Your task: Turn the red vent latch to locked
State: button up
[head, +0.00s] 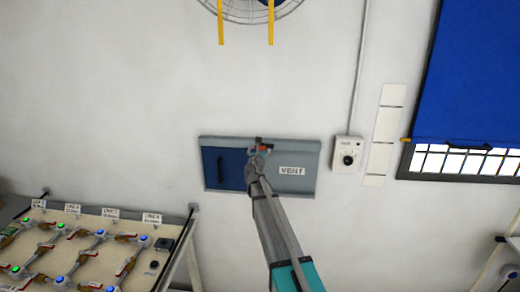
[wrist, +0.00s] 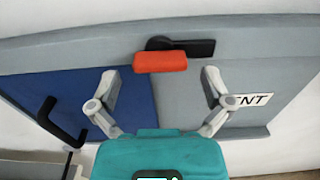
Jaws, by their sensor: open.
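The red vent latch (wrist: 160,62) is a red block on a black base (wrist: 190,46), near the top middle of the vent panel in the wrist view. In the head view the latch (head: 264,148) shows as a small red spot just above my gripper (head: 258,160). The grey vent panel (head: 305,158) is on the wall, with a blue door (head: 224,168) at its left and a VENT label. In the wrist view my gripper (wrist: 160,82) is open, its fingers spread to either side below the latch. Nothing is between the fingers. Whether a fingertip touches the latch cannot be told.
A black handle (wrist: 60,122) sticks out from the blue door. A white dial box (head: 347,154) is on the wall right of the vent. A bench (head: 85,245) with several valves is at lower left. A fan (head: 250,8) is above. The wall between is bare.

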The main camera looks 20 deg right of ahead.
jog(key=shift+x, duration=1.35)
jog(key=c, duration=1)
jog(key=shift+c, duration=0.2)
